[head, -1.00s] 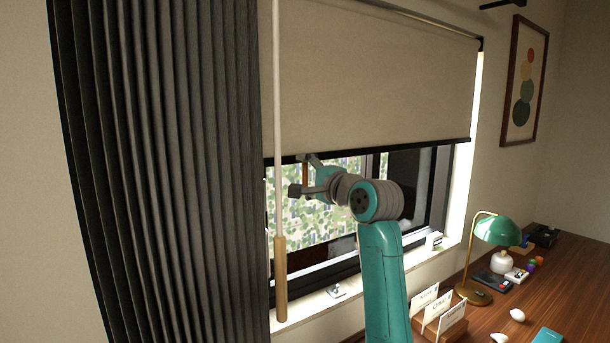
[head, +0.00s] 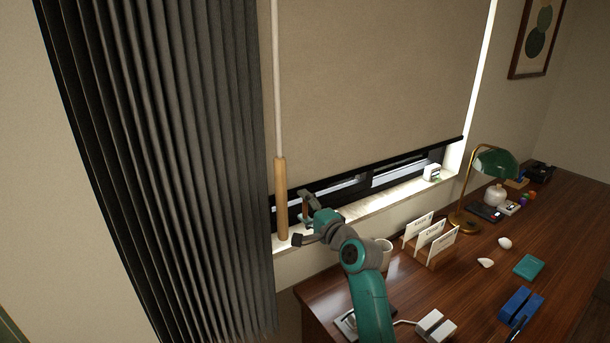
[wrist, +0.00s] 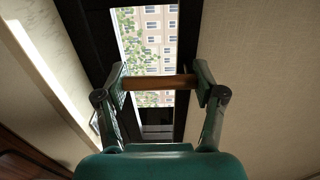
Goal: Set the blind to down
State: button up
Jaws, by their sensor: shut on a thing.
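The beige roller blind (head: 375,85) covers most of the window in the head view, and its dark bottom bar (head: 400,162) hangs a little above the sill. My gripper (head: 303,216) is at the left part of the window, just below the bar. In the wrist view my gripper (wrist: 160,83) is shut on a brown wooden pull (wrist: 150,82), with one finger at each end of it. The blind's fabric (wrist: 255,80) fills the right of the wrist view. A strip of window glass (wrist: 148,40) shows beside it. How the pull joins the bar is hidden.
A dark curtain (head: 165,150) and a wand with a wooden handle (head: 281,198) hang left of my gripper. The sill (head: 385,198) holds a small white object (head: 432,173).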

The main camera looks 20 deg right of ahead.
notch_tip(320, 180, down, 9)
jog(key=shift+f, duration=0.15)
jog(key=shift+f, duration=0.1)
jog(key=o, duration=1.7)
jog(key=v, duration=1.2)
